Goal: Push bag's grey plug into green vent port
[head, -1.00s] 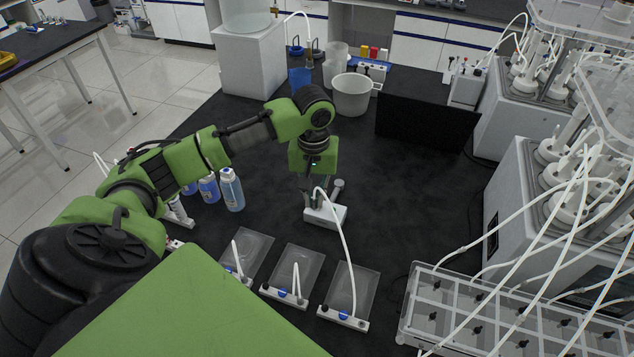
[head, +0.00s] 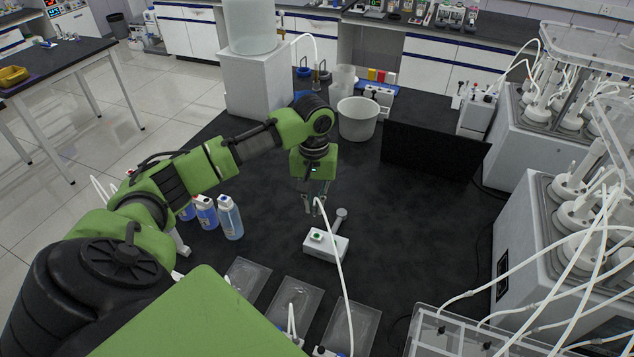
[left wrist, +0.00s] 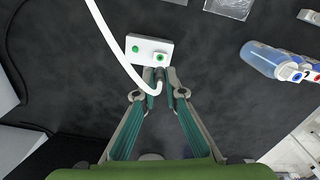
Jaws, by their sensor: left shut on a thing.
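My left gripper (head: 317,207) is shut on the grey plug (left wrist: 159,76) at the end of a white tube (head: 333,245). The tube runs down to the rightmost clear flat bag (head: 352,325). In the head view the gripper hangs above a small white box (head: 326,253). The left wrist view shows two green spots on the box's top: a plain one (left wrist: 135,48) and a raised green port (left wrist: 160,57). The plug appears close to the raised port in that view, but the head view shows a gap above the box. My right gripper is not in view.
Two more bags (head: 296,298) lie to the left. Blue-labelled bottles (head: 229,218) stand left of the gripper. A white bucket (head: 357,119) and a black panel (head: 432,151) are behind. Reactors with tubes (head: 560,225) line the right side. Dark table is clear around the box.

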